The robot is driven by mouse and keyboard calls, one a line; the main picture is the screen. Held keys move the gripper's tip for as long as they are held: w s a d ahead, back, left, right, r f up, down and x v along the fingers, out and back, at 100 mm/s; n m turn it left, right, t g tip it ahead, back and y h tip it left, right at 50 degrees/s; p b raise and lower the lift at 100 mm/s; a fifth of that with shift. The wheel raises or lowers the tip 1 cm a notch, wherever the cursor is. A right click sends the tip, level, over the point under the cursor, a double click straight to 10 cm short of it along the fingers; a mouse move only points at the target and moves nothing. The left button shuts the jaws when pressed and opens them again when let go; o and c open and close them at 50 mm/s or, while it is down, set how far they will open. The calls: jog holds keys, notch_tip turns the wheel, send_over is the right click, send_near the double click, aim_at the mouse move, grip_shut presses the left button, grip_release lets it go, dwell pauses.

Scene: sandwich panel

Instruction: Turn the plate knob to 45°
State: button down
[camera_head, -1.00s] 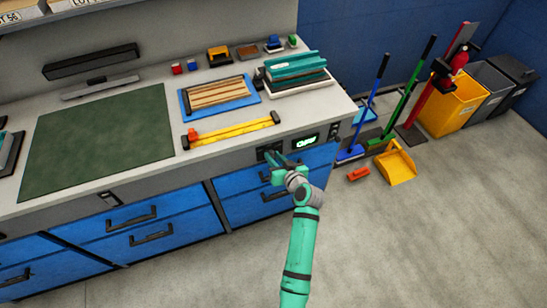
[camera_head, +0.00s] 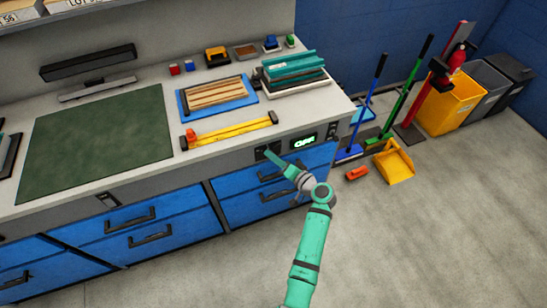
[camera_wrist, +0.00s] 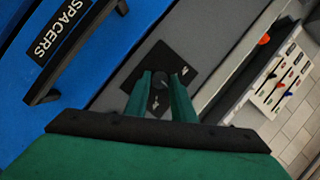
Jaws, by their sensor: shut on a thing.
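The dark round plate knob (camera_wrist: 159,80) sits on a black square panel (camera_wrist: 180,55) with small white markings in the wrist view. My gripper (camera_wrist: 160,84) has its two green fingers on either side of the knob and is shut on it. In the head view my gripper (camera_head: 271,155) reaches the front face of the bench, at the black panel (camera_head: 261,153) left of the lit green display. The knob is hidden there. The markings are too small for me to read the knob's angle.
The display (camera_head: 304,141) is right of the gripper. Blue drawers with black handles (camera_head: 276,172) lie just below; one labelled SPACERS (camera_wrist: 62,30) is close in the wrist view. The yellow tool (camera_head: 230,130) lies on the bench top above.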

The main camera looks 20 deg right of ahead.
dwell(0.4)
jog(key=c, duration=1.5)
grip_release()
jog(key=shift+s, duration=0.1)
jog(key=v, duration=1)
jog(key=shift+s+d, duration=0.2)
jog(key=shift+s, duration=0.1)
